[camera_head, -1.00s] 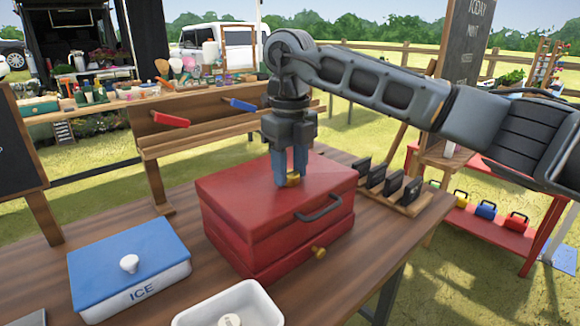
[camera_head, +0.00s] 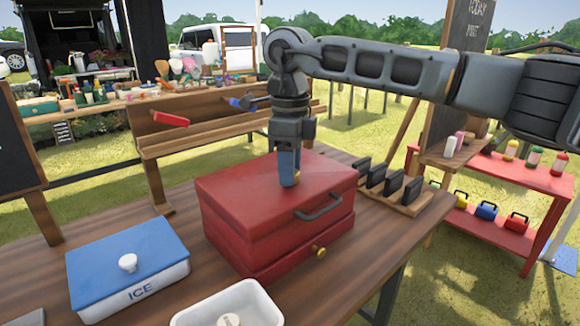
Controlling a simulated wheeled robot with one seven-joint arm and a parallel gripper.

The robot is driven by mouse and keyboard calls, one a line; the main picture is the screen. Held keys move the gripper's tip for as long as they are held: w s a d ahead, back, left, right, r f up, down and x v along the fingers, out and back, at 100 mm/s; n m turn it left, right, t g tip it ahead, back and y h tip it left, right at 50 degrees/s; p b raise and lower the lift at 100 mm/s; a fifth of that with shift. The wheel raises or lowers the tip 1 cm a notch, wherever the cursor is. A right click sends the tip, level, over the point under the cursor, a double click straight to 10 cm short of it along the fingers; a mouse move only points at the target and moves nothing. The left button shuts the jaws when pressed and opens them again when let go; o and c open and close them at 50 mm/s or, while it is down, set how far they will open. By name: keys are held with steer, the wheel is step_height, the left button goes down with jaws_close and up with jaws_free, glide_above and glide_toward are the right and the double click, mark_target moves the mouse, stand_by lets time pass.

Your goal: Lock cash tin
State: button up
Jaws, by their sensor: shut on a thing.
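The red cash tin (camera_head: 240,205) stands on the wooden table with its lid down. A dark handle (camera_head: 319,206) is on its front, and a round brass knob (camera_head: 319,251) sits low on the same side. My gripper (camera_head: 289,181) points straight down at the middle of the lid. Its blue fingers are shut on a small brass piece (camera_head: 296,177) at the lid's top. The fingers hide most of this piece, so I cannot tell its shape or which way it is turned.
A white box with a blue lid marked ICE (camera_head: 128,282) stands left of the tin. A white tray (camera_head: 262,300) is in front. A wooden rack with dark upright pieces (camera_head: 390,190) stands right. A wooden bench-like rack (camera_head: 215,140) is behind.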

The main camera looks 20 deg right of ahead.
steer(key=n, duration=0.5)
steer(key=shift+n, duration=0.3)
steer(key=n, duration=0.5)
steer(key=shift+p, duration=0.35)
steer(key=shift+n, duration=0.3)
steer(key=o, duration=1.1)
steer(key=shift+c, duration=0.2)
step_height(320, 180, up, 8)
steer(key=shift+f, duration=0.1)
